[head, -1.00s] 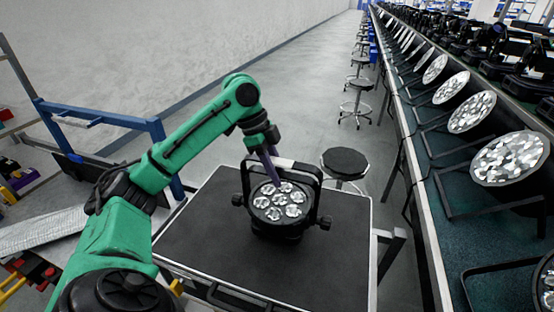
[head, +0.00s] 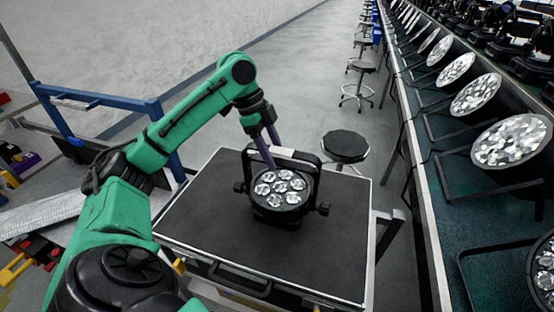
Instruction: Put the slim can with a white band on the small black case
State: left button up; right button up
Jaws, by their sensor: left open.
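A black par can (head: 281,190) with several clear round lenses sits on the small black case (head: 205,240), lenses facing up. Its yoke (head: 310,158) stands up behind the lens face. I cannot make out the white band on it clearly now. My left gripper (head: 275,157) comes down from the upper left with its purple fingers open. One finger is in front of the yoke's top bar and the other looks to be behind it; I cannot tell whether they touch it. My right gripper is out of view.
A round black stool (head: 345,146) stands just behind the case, with more stools farther back. A long bench (head: 440,205) with several lamps runs along the right. A blue frame (head: 105,112) stands at the left. The case's front and left top are bare.

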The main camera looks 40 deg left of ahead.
pick_arm(q)
jog(key=p+v, duration=0.2)
jog(key=v, duration=0.7)
jog(key=shift+s+a+r, duration=0.1)
jog(key=shift+r, duration=0.2)
jog(key=shift+f, duration=0.1)
